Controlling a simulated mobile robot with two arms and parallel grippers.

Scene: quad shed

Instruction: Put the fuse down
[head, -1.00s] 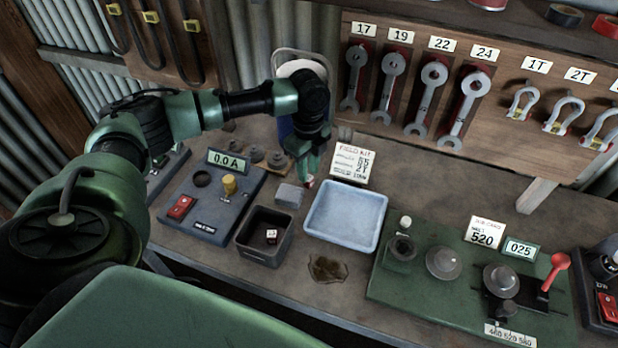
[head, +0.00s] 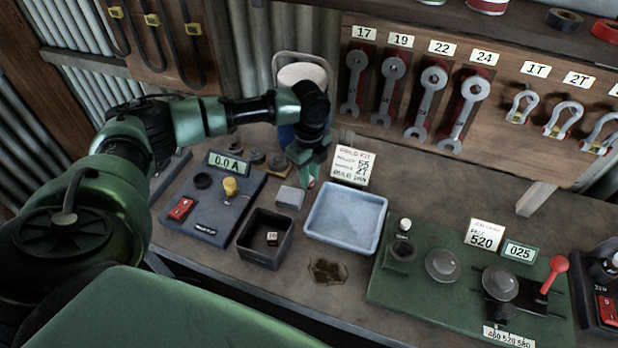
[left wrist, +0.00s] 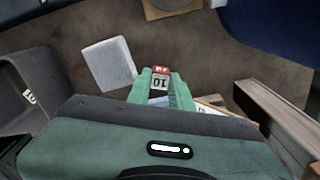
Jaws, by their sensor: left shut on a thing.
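My left gripper (head: 309,181) reaches over the bench, between the grey block and the field kit card, by the blue tray's far left corner. It is shut on a small fuse (left wrist: 160,76) with a red end and a white label reading 10, seen between the fingertips in the left wrist view. In the head view the fuse is mostly hidden. I cannot tell whether it touches the bench. Another small labelled piece (head: 272,238) lies in the dark bin (head: 246,254). My right gripper is not in view.
The pale blue tray (head: 313,229) is empty. The grey block (head: 289,197) stands close to the gripper. A tester panel (head: 207,215) reading 0.0 A is on the left. A green test board (head: 395,290) is on the right.

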